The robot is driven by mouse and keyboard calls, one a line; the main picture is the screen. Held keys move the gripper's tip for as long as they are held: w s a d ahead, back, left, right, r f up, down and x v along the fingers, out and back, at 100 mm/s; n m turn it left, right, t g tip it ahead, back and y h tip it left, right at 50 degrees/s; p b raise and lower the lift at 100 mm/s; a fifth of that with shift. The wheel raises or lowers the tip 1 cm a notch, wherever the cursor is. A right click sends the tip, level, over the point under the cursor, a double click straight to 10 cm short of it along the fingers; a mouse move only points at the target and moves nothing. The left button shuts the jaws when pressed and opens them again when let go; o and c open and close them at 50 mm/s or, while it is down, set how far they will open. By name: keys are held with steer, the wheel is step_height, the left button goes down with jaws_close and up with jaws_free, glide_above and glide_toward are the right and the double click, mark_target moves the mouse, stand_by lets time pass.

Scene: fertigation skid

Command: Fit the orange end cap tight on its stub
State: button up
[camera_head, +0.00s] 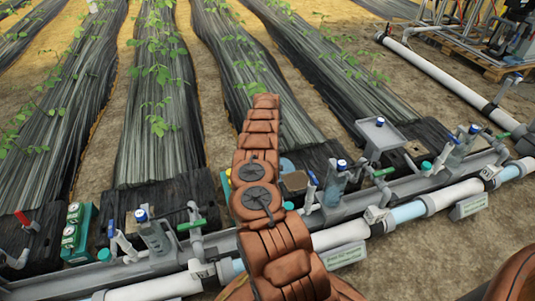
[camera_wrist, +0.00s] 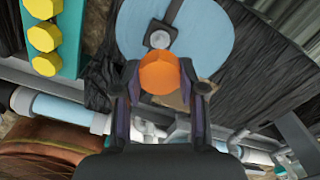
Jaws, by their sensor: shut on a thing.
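The orange end cap (camera_wrist: 160,74) sits between the two dark fingers of my gripper (camera_wrist: 160,82) in the wrist view. The fingers are shut on its sides. A light-blue disc (camera_wrist: 205,38) with a grey round fitting (camera_wrist: 160,39) lies just beyond the cap in the picture. I cannot tell whether the cap touches anything there. I cannot make out the cap's stub for certain in either view. In the head view my arm hides the gripper and the cap.
A teal block (camera_wrist: 72,62) with yellow hexagonal knobs (camera_wrist: 45,37) is at upper left in the wrist view. Grey and light-blue pipes (camera_head: 410,212) with several valves run across the head view. Planted rows under black film (camera_head: 155,120) lie behind.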

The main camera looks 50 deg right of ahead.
steer(key=shift+f+n+b, duration=0.2)
steer(key=shift+n+b, duration=0.2)
steer(key=shift+n, duration=0.7)
steer(key=n+b, duration=0.2)
steer(key=n, duration=0.2)
steer(key=shift+f+b, duration=0.15)
steer(key=shift+b, duration=0.2)
steer(key=n+b, duration=0.2)
steer(key=n, duration=0.1)
steer(key=shift+d, duration=0.1)
steer(key=n+b, duration=0.1)
steer(key=n, duration=0.4)
steer(key=shift+s+f+b, duration=0.1)
steer(key=shift+b, duration=0.3)
steer(key=shift+n+b, duration=0.95)
steer(key=shift+n, duration=0.85)
steer(key=shift+n, duration=0.3)
steer(key=shift+a+f, duration=0.15)
steer(key=shift+a, duration=0.05)
steer(key=shift+f+p, duration=0.5)
steer(key=shift+f, duration=0.85)
steer(key=shift+f+p, duration=0.85)
steer(key=shift+f, duration=0.35)
